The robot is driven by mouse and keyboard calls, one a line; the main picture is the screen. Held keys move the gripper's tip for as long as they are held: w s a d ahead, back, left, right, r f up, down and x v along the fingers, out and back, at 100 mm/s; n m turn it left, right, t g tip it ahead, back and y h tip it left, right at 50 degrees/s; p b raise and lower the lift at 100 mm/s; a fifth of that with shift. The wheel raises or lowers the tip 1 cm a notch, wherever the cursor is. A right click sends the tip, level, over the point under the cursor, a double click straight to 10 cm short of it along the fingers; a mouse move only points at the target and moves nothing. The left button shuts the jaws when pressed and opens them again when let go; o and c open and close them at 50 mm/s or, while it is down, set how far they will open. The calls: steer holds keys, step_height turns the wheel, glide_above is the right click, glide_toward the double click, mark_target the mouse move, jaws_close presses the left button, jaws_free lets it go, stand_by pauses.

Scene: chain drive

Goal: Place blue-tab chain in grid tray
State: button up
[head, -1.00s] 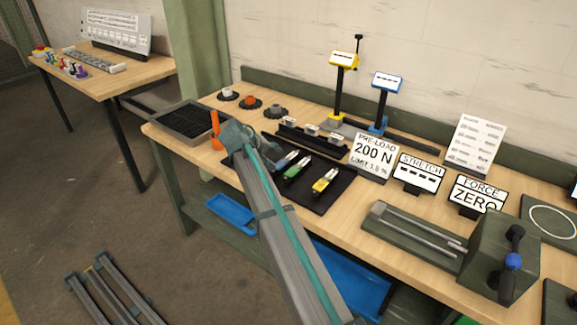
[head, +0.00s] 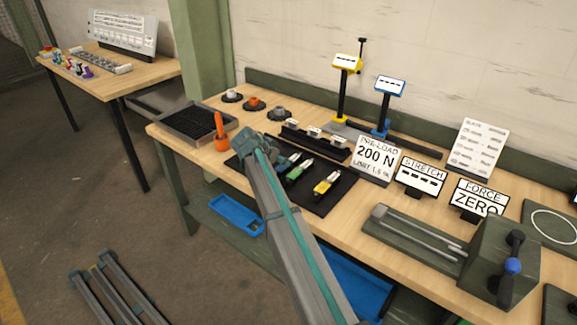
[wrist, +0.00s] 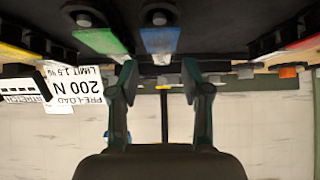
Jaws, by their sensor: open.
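The blue-tab chain (head: 291,161) lies on the black mat, partly hidden by my arm in the head view. In the wrist view its blue tab (wrist: 160,40) points toward my gripper, roughly in line with the gap between the fingers. A green-tab chain (head: 299,172) lies beside it; its green tab (wrist: 108,34) also shows in the wrist view. My gripper (wrist: 157,74) is open and empty, with its fingertips close to the tab; contact cannot be told. The grid tray (head: 172,132) stands at the bench's left end. My arm hides the gripper in the head view.
A yellow-tab chain (head: 325,186) lies right of the green one. An orange-handled tool (head: 221,132) stands between tray and mat. A black rack (head: 315,141), the pre-load sign (head: 375,158) and yellow (head: 345,90) and blue (head: 386,105) stands are behind the mat.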

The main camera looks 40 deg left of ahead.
steer(key=shift+p+x, duration=1.3)
steer(key=shift+x, duration=2.45)
steer(key=shift+a, duration=0.1)
jaws_close()
steer(key=shift+r, duration=0.1)
